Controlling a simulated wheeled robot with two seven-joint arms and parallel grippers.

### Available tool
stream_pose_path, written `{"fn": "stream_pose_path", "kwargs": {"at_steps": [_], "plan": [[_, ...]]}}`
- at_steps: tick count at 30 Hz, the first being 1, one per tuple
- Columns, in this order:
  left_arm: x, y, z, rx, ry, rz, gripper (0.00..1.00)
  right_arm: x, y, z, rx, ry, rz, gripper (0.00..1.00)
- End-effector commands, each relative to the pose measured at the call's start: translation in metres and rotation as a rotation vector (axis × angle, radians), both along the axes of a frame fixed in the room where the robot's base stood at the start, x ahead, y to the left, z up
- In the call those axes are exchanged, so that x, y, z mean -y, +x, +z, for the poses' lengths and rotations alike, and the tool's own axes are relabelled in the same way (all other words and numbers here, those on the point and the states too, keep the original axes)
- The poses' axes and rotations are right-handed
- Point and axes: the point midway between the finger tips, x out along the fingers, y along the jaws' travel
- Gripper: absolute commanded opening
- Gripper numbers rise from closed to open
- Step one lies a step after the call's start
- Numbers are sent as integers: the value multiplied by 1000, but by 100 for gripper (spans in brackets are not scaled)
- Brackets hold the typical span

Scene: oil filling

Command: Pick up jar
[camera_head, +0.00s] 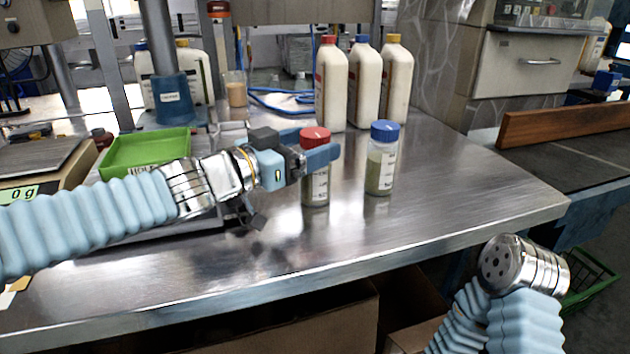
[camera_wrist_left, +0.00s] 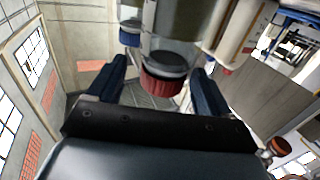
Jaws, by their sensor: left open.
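The red-capped jar (camera_head: 316,188) stands upright on the steel table in the head view. My left gripper (camera_head: 322,148) is at the height of its red cap, with one finger in front of the jar. In the left wrist view, the red cap (camera_wrist_left: 160,84) shows between the two dark blue fingers of the left gripper (camera_wrist_left: 158,82), with gaps on both sides. The left gripper is open. A blue-capped jar (camera_head: 381,165) with greenish contents stands to the right of the red-capped jar. My right arm ends at the lower right of the head view, and no fingers show there.
Several large white bottles (camera_head: 362,85) stand behind the jars. A green tray (camera_head: 143,152) and a scale (camera_head: 42,165) reading 0 g are at the left. The steel table (camera_head: 470,185) is clear right of the blue-capped jar.

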Motion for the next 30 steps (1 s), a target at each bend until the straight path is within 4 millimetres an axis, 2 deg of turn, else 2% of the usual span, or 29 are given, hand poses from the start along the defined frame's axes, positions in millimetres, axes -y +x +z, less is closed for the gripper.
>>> {"fn": "stream_pose_path", "kwargs": {"at_steps": [3,6,15,30], "plan": [[13,17,-2,-1,0,-3,80,1,0,-4,0,-1,-1,0],[23,25,-1,-1,1,-2,80,2,1,-6,1,-2,-3,0],[27,29,0,0,0,-1,80,2,1,-6,1,-3,-4,0],[27,29,0,0,0,0,3,2,1,-5,2,-3,-3,0]]}}
